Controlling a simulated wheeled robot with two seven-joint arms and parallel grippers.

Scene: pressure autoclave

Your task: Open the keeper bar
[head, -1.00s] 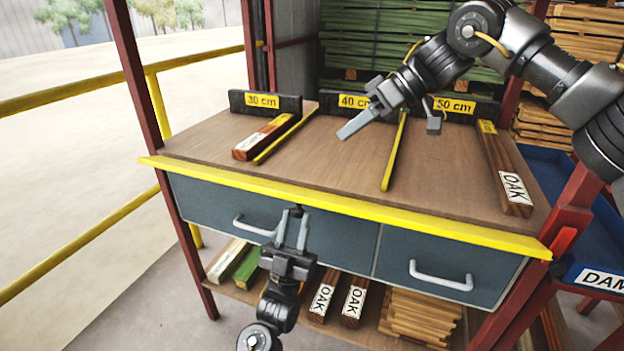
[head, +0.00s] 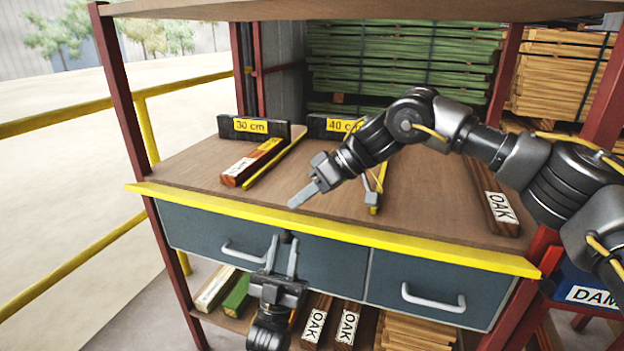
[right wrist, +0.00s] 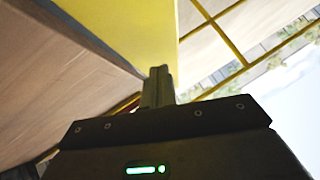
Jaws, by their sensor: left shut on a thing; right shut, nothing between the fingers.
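A small dark upright part (head: 287,237) sits at the front of the left grey drawer, just under the yellow edge; I cannot tell for sure whether it is the keeper bar. My left gripper (head: 283,243) is in front of the drawer, its two fingers around this part and shut on it. My right gripper (head: 297,200) is shut and empty over the bench top, near the yellow front edge. In the right wrist view its fingers (right wrist: 158,84) are together, by the yellow edge. No other clear bar shows.
The bench top (head: 330,205) carries a red-brown block (head: 240,172), yellow strips and an OAK beam (head: 492,200). The yellow edge (head: 330,229) runs along the front. A handle (head: 433,300) projects from the right drawer. A board (head: 350,8) hangs over the top.

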